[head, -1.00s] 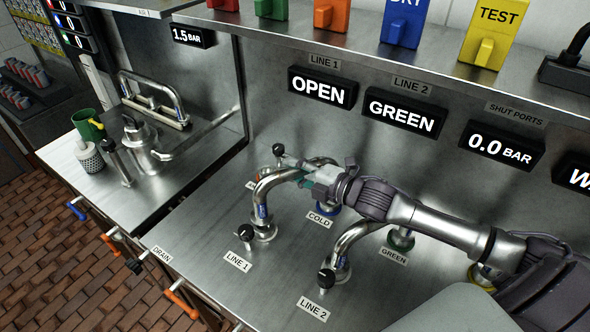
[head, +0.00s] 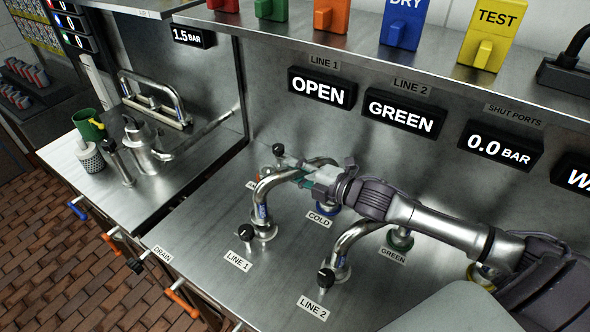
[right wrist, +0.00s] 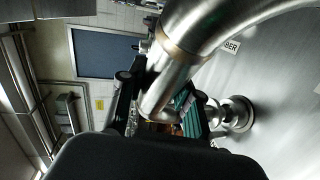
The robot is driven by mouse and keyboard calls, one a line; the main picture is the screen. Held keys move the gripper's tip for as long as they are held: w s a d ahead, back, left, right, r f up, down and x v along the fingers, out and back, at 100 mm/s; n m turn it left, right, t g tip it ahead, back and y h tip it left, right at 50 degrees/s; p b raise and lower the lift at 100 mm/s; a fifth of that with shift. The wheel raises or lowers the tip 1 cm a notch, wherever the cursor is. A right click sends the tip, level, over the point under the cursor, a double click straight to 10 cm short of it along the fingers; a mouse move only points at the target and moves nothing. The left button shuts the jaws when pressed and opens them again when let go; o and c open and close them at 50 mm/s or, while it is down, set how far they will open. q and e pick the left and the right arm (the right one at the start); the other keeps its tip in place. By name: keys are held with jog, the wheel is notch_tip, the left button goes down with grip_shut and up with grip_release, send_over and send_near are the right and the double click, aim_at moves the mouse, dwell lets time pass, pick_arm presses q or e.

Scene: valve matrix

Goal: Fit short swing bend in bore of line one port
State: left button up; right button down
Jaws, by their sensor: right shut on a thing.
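The short swing bend (head: 261,194), a shiny steel curved pipe, stands over the line one port (head: 264,233) with its near leg down at the port's collar. Whether that end is fully in the bore I cannot tell. The bend arches back toward the wall, its far end partly hidden behind my gripper. My right gripper (head: 303,174) is shut on the bend's upper part. In the right wrist view the steel pipe (right wrist: 185,45) runs between the dark fingers, one with a green pad. My left gripper is out of view.
A second bend (head: 352,240) joins the LINE 2 port and the green-ringed port (head: 399,240). The blue-ringed COLD port (head: 326,209) lies under my right gripper. Black knobs (head: 246,232) stand beside the ports. A green cup (head: 88,125) is on the left counter.

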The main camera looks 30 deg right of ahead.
jog(key=shift+f+b, duration=0.55)
jog(key=shift+f, duration=0.25)
